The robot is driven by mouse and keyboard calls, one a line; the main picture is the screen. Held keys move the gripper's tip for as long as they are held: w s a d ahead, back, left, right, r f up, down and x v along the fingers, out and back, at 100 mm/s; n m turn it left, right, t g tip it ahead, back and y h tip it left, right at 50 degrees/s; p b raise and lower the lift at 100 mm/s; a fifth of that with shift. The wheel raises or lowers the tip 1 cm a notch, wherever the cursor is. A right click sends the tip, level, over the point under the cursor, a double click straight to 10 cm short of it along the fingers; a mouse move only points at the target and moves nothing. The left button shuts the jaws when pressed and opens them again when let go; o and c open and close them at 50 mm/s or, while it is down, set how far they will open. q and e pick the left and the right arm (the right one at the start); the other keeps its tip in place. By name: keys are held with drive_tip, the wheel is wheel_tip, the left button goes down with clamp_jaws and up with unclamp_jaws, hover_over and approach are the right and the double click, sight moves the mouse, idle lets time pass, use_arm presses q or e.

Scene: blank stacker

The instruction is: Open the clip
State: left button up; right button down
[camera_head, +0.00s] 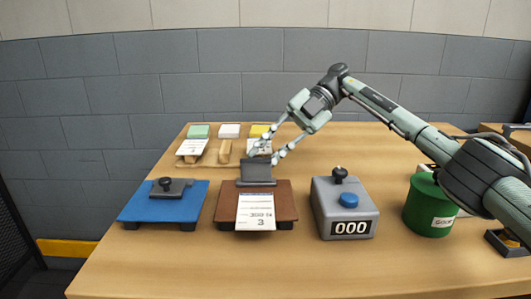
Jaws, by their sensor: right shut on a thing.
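A brown board (284,197) lies on the table with a white printed card (256,213) on its front, hanging over its front edge. A dark grey clip (257,173) stands tilted up at the back edge of this board. My right gripper (263,156) reaches in from the right, its fingers at the clip's top edge, shut on the clip. The exact grip spot is partly hidden. A blue board (138,206) to the left has its own dark clip (168,186) lying flat, with a black knob. My left gripper is not in view.
A grey counter box (325,222) reading 000, with a blue button and black knob, stands right of the brown board. A green bin (429,213) stands farther right. Behind are a wooden rack (211,160) and green, white and yellow pads. The front table strip is clear.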

drive_tip(key=c, duration=1.7)
unclamp_jaws()
wheel_tip(320, 180, up, 10)
drive_tip(key=shift+r, duration=0.1)
